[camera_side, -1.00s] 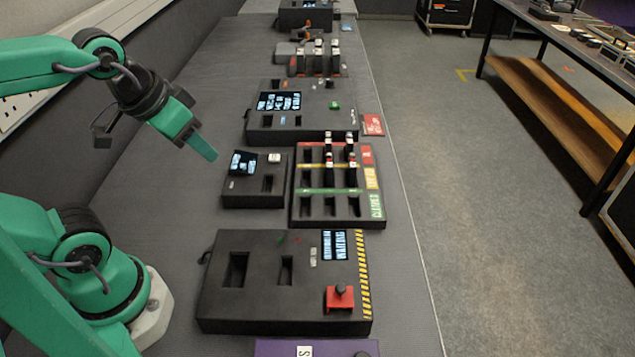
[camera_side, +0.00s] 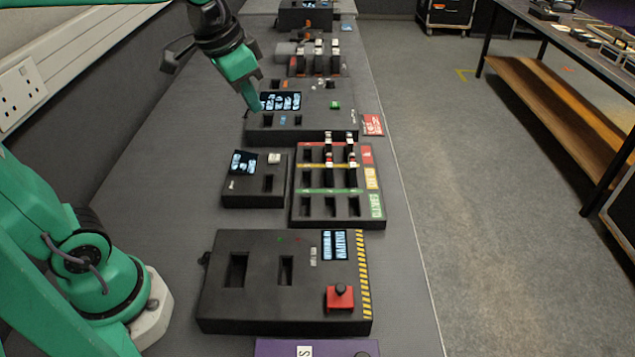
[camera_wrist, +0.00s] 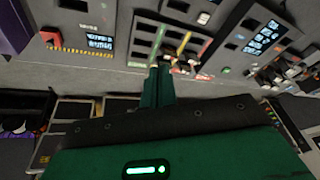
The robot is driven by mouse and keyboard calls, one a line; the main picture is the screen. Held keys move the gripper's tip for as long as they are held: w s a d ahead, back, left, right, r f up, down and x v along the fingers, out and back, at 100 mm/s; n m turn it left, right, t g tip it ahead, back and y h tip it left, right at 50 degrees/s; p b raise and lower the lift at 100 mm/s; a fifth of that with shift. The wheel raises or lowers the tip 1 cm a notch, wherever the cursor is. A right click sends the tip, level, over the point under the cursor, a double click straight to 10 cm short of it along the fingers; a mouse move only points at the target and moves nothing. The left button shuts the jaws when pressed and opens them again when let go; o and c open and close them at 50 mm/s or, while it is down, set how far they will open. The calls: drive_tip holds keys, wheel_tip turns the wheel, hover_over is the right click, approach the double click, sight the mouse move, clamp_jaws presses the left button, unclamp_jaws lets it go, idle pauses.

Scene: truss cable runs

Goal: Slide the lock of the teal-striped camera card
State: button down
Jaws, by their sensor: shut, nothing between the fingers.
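Several small upright cards stand in the tray (camera_side: 298,212) with red, yellow and green rows. Two of their slots sit by the red and yellow rows, with white-topped cards (camera_side: 328,140) there. More white-topped cards (camera_side: 318,45) stand in a rack farther back. A teal stripe or a lock cannot be made out on any card at this size. My gripper (camera_side: 257,108) is shut and empty, its tip at the left part of the black console with a screen; I cannot tell if it touches. In the wrist view its shut fingers (camera_wrist: 160,70) point toward the tray (camera_wrist: 143,50).
A small black box (camera_side: 235,192) with a screen and a white key lies left of the tray. A large console (camera_side: 225,310) with a red switch and hazard stripe is in front. A red label (camera_side: 373,124) lies right of the far console. Bare grey bench shows at the left.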

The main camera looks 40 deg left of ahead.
drive_tip(key=w+d+f+m+g, duration=0.1)
drive_tip(key=w+f, duration=0.5)
drive_tip(key=w, duration=0.6)
drive_tip(key=w+d+f+m+g, duration=0.2)
drive_tip(key=w+f+m, duration=0.3)
drive_tip(key=w, duration=0.7)
drive_tip(key=shift+d+f+g, duration=0.25)
drive_tip(key=shift+f+g, duration=0.15)
drive_tip(key=shift+f, duration=0.25)
drive_tip(key=shift+f, duration=0.2)
drive_tip(key=shift+f, duration=2.8)
drive_tip(key=shift+f, duration=0.65)
drive_tip(key=shift+r, duration=0.15)
drive_tip(key=shift+w+a, duration=0.3)
idle(0.8)
